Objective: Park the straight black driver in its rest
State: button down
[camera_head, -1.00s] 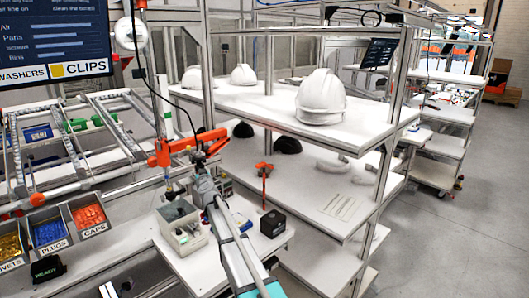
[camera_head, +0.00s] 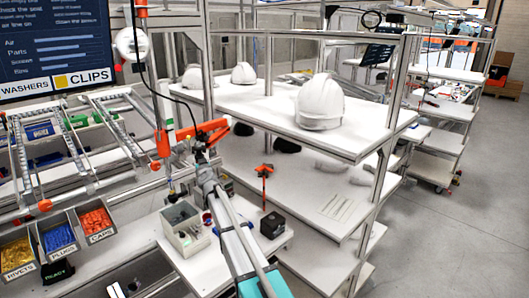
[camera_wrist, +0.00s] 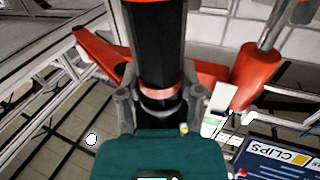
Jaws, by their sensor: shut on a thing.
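The straight black driver (camera_wrist: 160,45) stands between the two fingers of my gripper (camera_wrist: 160,98) in the wrist view, with a reddish ring near its lower end. The gripper is shut on it. In the head view my gripper (camera_head: 203,158) is small, beside an orange jointed arm (camera_head: 212,128) above the bench, and the driver is hard to make out there. Orange parts (camera_wrist: 105,55) show behind the driver in the wrist view. I cannot tell which fixture is the driver's rest; an orange-topped stand (camera_head: 264,171) is right of my arm.
A grey parts box (camera_head: 186,232) and a black box (camera_head: 272,225) stand on the bench near my arm. Labelled bins (camera_head: 58,238) are at the left. A shelf (camera_head: 265,108) with white helmet shells (camera_head: 320,103) stands behind.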

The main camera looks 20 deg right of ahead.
aim_at(199, 155)
jog(key=shift+r+p, duration=1.4)
jog(key=shift+r, duration=0.3)
jog(key=shift+a, duration=0.1)
